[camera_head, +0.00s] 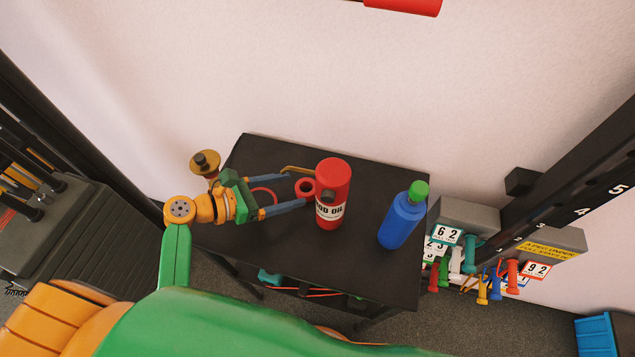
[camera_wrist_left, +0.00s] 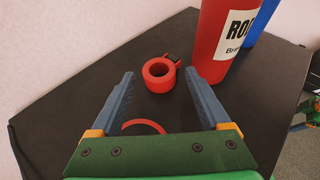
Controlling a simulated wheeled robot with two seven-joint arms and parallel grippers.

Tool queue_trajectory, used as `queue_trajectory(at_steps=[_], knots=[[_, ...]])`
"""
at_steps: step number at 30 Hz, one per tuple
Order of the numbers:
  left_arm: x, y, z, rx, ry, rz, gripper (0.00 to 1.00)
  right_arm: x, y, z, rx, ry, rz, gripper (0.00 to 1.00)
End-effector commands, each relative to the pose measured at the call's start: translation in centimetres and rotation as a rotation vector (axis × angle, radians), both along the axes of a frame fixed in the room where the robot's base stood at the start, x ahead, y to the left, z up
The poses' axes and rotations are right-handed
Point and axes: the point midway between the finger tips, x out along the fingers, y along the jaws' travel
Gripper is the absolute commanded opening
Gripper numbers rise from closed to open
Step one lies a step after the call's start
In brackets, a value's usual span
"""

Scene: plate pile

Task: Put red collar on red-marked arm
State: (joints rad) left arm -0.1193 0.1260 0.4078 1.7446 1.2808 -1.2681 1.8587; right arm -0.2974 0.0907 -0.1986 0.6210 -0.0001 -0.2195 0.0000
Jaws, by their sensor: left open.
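The red collar (camera_head: 305,187), a thick ring with a dark knob, lies on the black table (camera_head: 365,178). The collar also shows in the left wrist view (camera_wrist_left: 151,84). My left gripper (camera_head: 297,190) is open, with the collar in line between its two blue-grey fingertips. I see no finger closed on it, and cannot tell how high the fingertips are above the table. A thinner red ring (camera_wrist_left: 143,127) lies nearer, partly hidden by the gripper. A red bar (camera_head: 402,6) is cut off at the top of the head view; I cannot tell if it is the red-marked arm. My right gripper is not in view.
A red bottle (camera_head: 333,178) stands just right of the collar, close to one fingertip. A blue bottle with a green cap (camera_head: 400,222) stands further right. A brass-coloured knobbed object (camera_head: 205,163) is beyond my left wrist. A black numbered upright (camera_head: 590,200) rises at right.

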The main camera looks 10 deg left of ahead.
Motion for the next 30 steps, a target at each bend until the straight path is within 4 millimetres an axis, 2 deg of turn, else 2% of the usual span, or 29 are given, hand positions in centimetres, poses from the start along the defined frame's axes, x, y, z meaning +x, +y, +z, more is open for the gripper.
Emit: queue_trajectory(at_steps=[4,8,14,17,21,23,24,30], knots=[[1.4,-1.5,-2.5,-0.004,0.001,-0.002,0.80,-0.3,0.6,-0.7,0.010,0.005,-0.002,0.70],[2.5,-2.6,-3.0,-0.001,0.001,-0.001,0.80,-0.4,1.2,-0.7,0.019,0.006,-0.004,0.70],[2.6,-2.7,-3.0,0.001,0.001,0.000,0.80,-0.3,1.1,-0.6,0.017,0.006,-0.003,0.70],[2.6,-2.7,-3.0,0.001,0.001,0.000,0.56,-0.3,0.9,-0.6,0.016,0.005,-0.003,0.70],[2.6,-2.7,-3.0,0.001,0.001,0.000,0.18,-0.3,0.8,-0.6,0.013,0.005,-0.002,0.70],[2.6,-2.7,-3.0,0.001,0.001,0.000,0.03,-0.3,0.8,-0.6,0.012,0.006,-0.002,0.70],[2.6,-2.7,-3.0,0.001,0.000,0.001,0.00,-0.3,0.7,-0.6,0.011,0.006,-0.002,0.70],[2.6,-2.7,-2.8,0.001,0.000,0.000,0.00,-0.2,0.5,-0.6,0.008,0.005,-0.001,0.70]])
